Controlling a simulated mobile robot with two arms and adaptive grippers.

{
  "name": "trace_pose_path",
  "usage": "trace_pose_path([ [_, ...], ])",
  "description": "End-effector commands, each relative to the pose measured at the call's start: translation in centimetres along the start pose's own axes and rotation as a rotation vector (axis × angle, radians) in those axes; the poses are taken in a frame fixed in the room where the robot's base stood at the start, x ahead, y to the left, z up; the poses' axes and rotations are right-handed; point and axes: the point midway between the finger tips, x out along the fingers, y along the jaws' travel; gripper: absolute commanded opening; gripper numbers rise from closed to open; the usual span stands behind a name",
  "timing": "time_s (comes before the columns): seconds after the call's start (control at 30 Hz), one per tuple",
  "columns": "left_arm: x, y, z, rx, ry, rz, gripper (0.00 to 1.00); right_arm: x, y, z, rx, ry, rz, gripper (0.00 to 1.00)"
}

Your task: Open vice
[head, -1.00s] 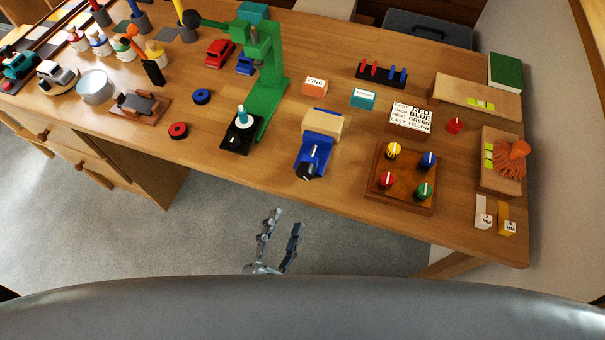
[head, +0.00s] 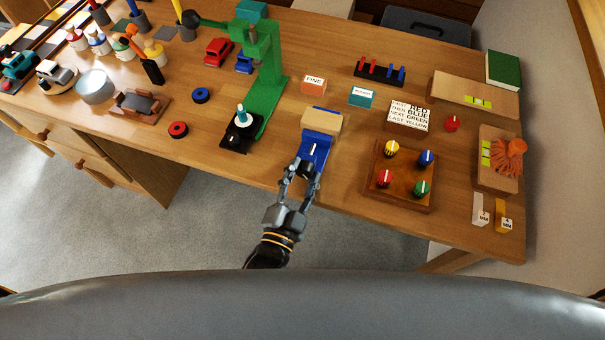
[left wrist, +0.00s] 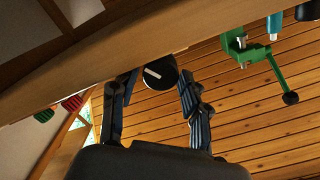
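The blue vice (head: 316,147) sits at the front edge of the bench, with a tan block (head: 322,121) at its back end. Its black knob with a white line points out over the edge; it also shows in the left wrist view (left wrist: 160,72). My left gripper (head: 303,174) is in front of the vice, its fingers open on either side of the knob. In the left wrist view the fingertips (left wrist: 156,78) flank the knob closely; I cannot tell whether they touch it. My right gripper is not in view.
A green drill press (head: 263,85) stands left of the vice. A wooden board with coloured knobs (head: 402,175) lies to the right. A red ring (head: 178,129) and a blue ring (head: 201,95) lie further left. The floor in front is clear.

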Motion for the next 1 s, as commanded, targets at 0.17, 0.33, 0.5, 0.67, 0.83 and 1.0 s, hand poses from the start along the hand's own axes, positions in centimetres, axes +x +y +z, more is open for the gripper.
trace_pose_path([
  [0.17,0.0,0.0,0.0,-0.001,0.000,0.000,0.11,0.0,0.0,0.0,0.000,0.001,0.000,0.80],
  [0.33,0.0,0.0,0.0,-0.003,0.000,0.000,0.05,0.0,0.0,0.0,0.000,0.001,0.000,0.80],
  [0.5,0.0,-0.1,-0.1,-0.030,0.000,0.001,0.05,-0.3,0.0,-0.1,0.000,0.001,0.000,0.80],
  [0.67,0.0,-0.1,-0.2,-0.101,0.000,0.001,0.05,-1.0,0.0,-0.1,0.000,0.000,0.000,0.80],
  [0.83,0.0,-0.2,-0.2,-0.227,-0.001,0.003,0.05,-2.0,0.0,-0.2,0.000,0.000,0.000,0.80],
  [1.0,0.0,-0.3,-0.2,-0.384,0.000,0.002,0.05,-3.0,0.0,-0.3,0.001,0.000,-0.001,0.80],
])
